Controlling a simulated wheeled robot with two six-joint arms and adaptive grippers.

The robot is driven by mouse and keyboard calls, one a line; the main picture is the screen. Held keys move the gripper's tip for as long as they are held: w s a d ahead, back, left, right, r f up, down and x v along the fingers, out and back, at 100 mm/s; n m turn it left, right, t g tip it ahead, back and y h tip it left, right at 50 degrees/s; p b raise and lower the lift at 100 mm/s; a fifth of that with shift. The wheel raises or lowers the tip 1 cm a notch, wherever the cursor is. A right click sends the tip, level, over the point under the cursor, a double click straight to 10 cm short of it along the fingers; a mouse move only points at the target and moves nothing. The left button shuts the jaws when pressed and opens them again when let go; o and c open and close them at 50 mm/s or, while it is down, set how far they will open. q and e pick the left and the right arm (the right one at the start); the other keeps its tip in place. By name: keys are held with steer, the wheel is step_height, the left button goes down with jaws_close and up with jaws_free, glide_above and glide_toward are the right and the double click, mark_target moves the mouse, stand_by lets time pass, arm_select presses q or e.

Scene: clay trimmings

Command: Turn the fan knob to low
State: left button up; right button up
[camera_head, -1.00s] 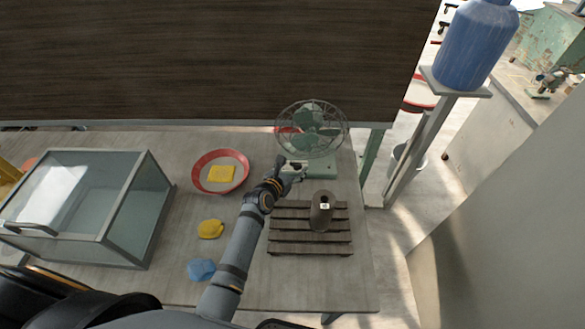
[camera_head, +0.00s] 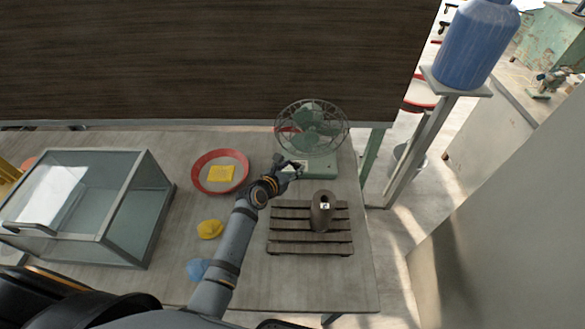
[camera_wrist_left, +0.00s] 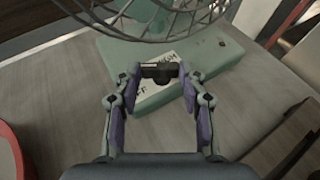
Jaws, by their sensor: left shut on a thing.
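The green desk fan (camera_head: 312,130) with a wire cage stands at the back right of the table. Its pale green base (camera_head: 322,170) carries a white label (camera_wrist_left: 158,96) with partly readable lettering, including what looks like "OFF". The dark fan knob (camera_wrist_left: 158,71) is on the base's front, between my left gripper's fingertips. My left gripper (camera_head: 296,169) is shut on the knob; in the left wrist view its two fingers (camera_wrist_left: 160,76) sit on either side of it. The knob's pointer direction cannot be told. My right gripper is not in view.
A dark slatted rack (camera_head: 310,247) bearing a dark cylinder (camera_head: 321,213) stands just in front of the fan. A red-rimmed dish (camera_head: 198,184) with a yellow piece (camera_head: 221,173) is to the left. Yellow (camera_head: 210,229) and blue (camera_head: 197,269) lumps lie near my arm. A glass case (camera_head: 125,215) fills the left.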

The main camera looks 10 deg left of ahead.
arm_select(q)
steer(key=m+h+b, duration=0.1)
steer(key=m+g+h+b, duration=0.1)
steer(key=h, duration=0.1)
steer(key=shift+w+a+f+m+g, duration=0.2)
steer(key=shift+a+m+g, duration=0.1)
steer(key=shift+a+m, duration=0.1)
steer(key=shift+w+r+m+g+h+b, duration=0.1)
steer(key=shift+m+g+h+b, duration=0.55)
steer(key=shift+m+h, duration=0.3)
steer(key=shift+m+g, duration=0.25)
steer(key=o, duration=1.1)
steer(key=shift+o, duration=0.2)
